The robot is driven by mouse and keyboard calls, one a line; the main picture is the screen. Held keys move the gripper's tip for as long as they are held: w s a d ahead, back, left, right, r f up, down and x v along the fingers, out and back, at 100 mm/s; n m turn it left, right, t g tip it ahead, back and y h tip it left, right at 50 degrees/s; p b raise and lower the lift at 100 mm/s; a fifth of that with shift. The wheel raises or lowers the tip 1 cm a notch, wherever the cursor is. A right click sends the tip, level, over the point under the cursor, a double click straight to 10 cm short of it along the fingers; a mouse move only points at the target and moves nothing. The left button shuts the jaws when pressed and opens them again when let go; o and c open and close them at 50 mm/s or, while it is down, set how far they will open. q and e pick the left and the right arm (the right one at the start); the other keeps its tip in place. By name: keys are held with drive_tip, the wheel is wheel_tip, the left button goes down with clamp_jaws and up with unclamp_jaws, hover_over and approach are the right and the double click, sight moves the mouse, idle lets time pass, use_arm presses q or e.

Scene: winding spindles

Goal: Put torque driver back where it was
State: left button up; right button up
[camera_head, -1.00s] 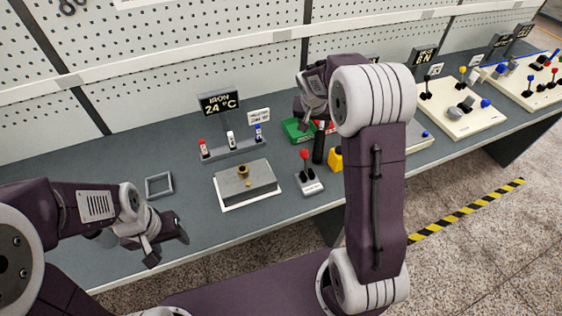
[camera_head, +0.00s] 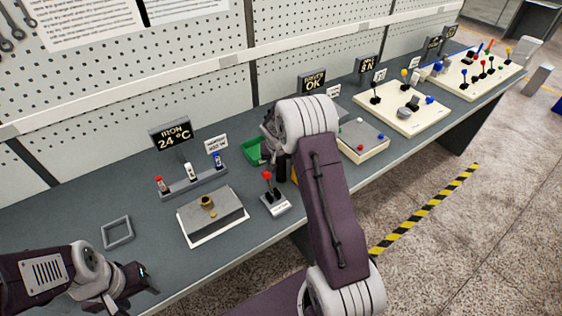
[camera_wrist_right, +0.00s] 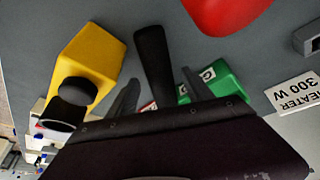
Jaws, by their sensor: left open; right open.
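A black rod-like handle (camera_wrist_right: 153,62), which looks like the torque driver, shows in the right wrist view between the two fingers of my right gripper (camera_wrist_right: 160,92). The fingers are open and apart; whether they touch the handle I cannot tell. In the head view a dark piece of the handle (camera_head: 281,172) shows beside my forearm, which hides most of the right gripper (camera_head: 270,148) and the handle's surroundings. My left gripper (camera_head: 133,292) is open and empty near the front edge of the bench, at the lower left.
A yellow block (camera_wrist_right: 92,62) with a black round part stands close left of the handle. A green bin (camera_wrist_right: 212,80) is right of it, and a red-knobbed lever (camera_head: 270,190) is near.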

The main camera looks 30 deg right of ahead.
drive_tip(key=shift+x, duration=1)
drive_tip(key=shift+r, duration=0.1)
clamp_jaws()
